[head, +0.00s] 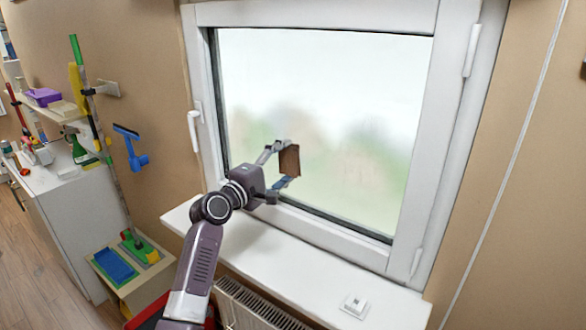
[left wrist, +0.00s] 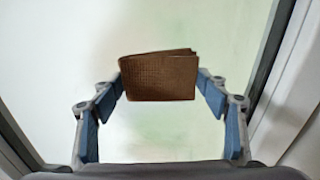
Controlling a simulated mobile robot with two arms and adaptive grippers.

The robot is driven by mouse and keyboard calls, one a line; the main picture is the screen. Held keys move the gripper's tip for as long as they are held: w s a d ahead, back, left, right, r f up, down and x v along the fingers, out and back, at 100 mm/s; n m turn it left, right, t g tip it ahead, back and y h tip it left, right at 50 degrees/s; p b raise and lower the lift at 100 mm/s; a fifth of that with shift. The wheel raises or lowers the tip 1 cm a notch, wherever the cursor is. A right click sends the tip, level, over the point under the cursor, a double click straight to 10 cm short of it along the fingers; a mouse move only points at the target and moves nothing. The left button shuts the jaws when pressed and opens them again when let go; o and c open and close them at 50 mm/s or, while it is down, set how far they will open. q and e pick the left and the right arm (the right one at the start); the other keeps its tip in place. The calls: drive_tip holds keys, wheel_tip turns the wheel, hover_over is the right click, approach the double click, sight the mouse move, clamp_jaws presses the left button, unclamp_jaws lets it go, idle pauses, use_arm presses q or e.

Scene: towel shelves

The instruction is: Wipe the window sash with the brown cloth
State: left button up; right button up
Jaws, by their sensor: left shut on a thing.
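The brown cloth (head: 289,160) is a folded rectangular pad held in front of the window glass, near the lower middle-left of the pane. It also shows in the left wrist view (left wrist: 160,76). My left gripper (head: 284,167) is shut on it, with blue-padded fingers (left wrist: 160,85) at both of its side edges. The window sash (head: 421,130) is a white frame around a blurry pane (head: 330,90). Whether the cloth touches the glass, I cannot tell. My right gripper is not in view.
A white sill (head: 290,262) runs below the window, with a small white object (head: 354,306) at its right end. A white handle (head: 194,130) sticks out on the left frame. Cleaning tools, including a blue squeegee (head: 131,147), hang at left beside a white cabinet (head: 70,195).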

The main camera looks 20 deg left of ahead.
use_arm(q)
drive_tip(key=shift+s+a+f+p, duration=0.1)
drive_tip(key=shift+s+p, duration=0.4)
drive_tip(key=shift+p, duration=0.2)
drive_tip(key=p+v, duration=0.1)
drive_tip(key=v, duration=0.2)
drive_tip(key=shift+s+a+p, duration=0.15)
drive_tip(key=shift+s+p, duration=0.15)
drive_tip(key=shift+s, duration=0.1)
drive_tip(key=shift+s+a, duration=0.1)
drive_tip(key=shift+s, duration=0.25)
drive_tip(key=p+v, duration=0.1)
drive_tip(key=v, duration=0.2)
